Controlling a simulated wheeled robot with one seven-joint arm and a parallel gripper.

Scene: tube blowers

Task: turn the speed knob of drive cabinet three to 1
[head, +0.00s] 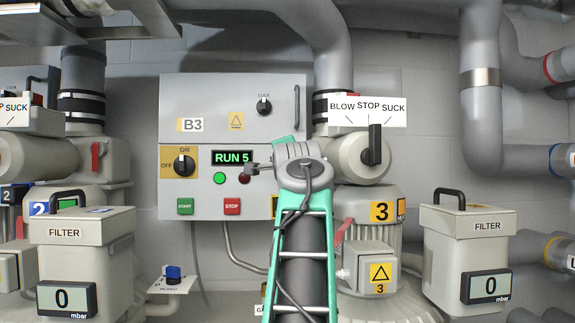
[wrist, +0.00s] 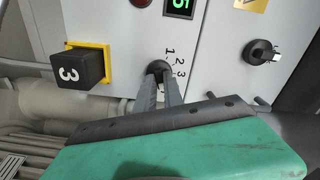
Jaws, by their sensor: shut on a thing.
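The display also shows at the top of the wrist view (wrist: 179,8). The speed knob (wrist: 158,67) is small and dark, with printed numbers 1, 2, 3 beside it in the wrist view. My gripper's fingers (wrist: 160,92) are closed on its two sides. The fingers hide part of the knob and scale, so its pointer cannot be read. In the head view my gripper (head: 257,169) is at the cabinet front, by the red lamp (head: 244,179).
An ON/OFF switch (head: 183,165) sits left of the display; green START (head: 185,206) and red STOP (head: 232,206) buttons are below. A black block marked 3 (wrist: 82,66) juts out close to the fingers. A lock knob (wrist: 262,52) is farther right in the wrist view.

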